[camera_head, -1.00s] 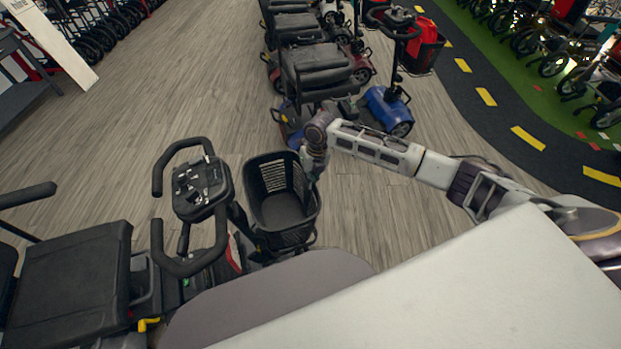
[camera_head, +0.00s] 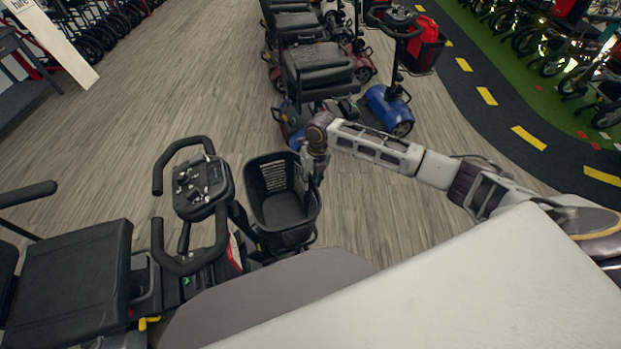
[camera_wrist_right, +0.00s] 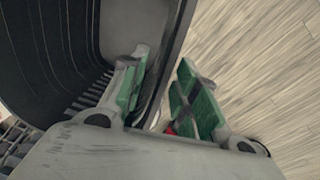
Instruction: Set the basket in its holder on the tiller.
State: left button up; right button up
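The black basket (camera_head: 284,208) stands upright against the front side of the tiller (camera_head: 201,188), just right of its handlebar loop. The holder is hidden behind the basket, so I cannot tell how they meet. My right gripper (camera_head: 318,168) is at the basket's right rim. In the right wrist view its green-padded fingers (camera_wrist_right: 160,95) are spread, one inside the basket wall (camera_wrist_right: 72,60) and one outside. My left gripper is not in view.
The scooter's black seat (camera_head: 72,285) is at lower left. A blue scooter (camera_head: 388,108) and other scooters stand in a row beyond my right arm. Wood floor (camera_head: 375,215) is clear right of the basket. A black lane with yellow dashes runs at right.

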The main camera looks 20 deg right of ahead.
notch_tip(320, 180, up, 12)
jog(key=d, duration=0.1)
jog(key=shift+d, duration=0.25)
dwell(0.5)
dwell(0.5)
